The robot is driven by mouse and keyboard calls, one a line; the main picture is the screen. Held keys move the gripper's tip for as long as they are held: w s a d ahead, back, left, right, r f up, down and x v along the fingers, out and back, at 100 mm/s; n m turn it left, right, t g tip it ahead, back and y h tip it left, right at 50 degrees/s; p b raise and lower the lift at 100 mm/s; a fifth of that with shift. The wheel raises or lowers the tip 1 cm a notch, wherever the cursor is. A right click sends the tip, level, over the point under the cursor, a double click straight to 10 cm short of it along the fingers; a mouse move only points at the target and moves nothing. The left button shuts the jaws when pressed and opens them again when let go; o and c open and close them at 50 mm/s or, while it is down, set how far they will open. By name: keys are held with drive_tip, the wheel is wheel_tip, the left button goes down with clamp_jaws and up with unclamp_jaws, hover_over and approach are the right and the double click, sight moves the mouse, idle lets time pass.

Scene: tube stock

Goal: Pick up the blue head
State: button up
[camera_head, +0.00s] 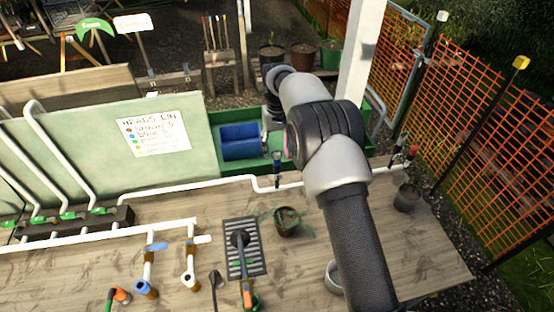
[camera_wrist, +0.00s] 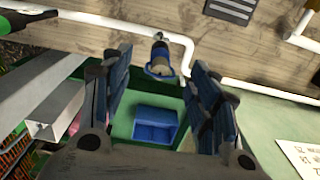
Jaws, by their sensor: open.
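In the head view a small dark upright piece (camera_head: 277,172) stands by the pipe, probably the same head. My gripper is mostly hidden by my arm there. Behind it a green tray (camera_wrist: 122,122) holds a blue open box (camera_wrist: 155,124), also seen in the head view (camera_head: 240,142).
A green board with a heads sign (camera_head: 155,135) stands left of the tray. White pipe (camera_head: 235,182) runs along the bench (camera_head: 440,255). Brass posts with blue (camera_head: 145,288) and white fittings, a grate (camera_head: 232,226) and a plant pot (camera_head: 287,222) stand in front. Orange fencing is on the right.

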sight(277, 157)
drive_tip(key=f, duration=0.4)
drive_tip(key=shift+w+a+f, duration=0.1)
drive_tip(key=shift+w+f, duration=0.15)
drive_tip(key=shift+c, duration=0.5)
drive_tip(key=c, duration=1)
drive_tip(key=shift+r, duration=0.15)
wheel_tip(277, 157, up, 20)
drive_tip(key=p, duration=0.3)
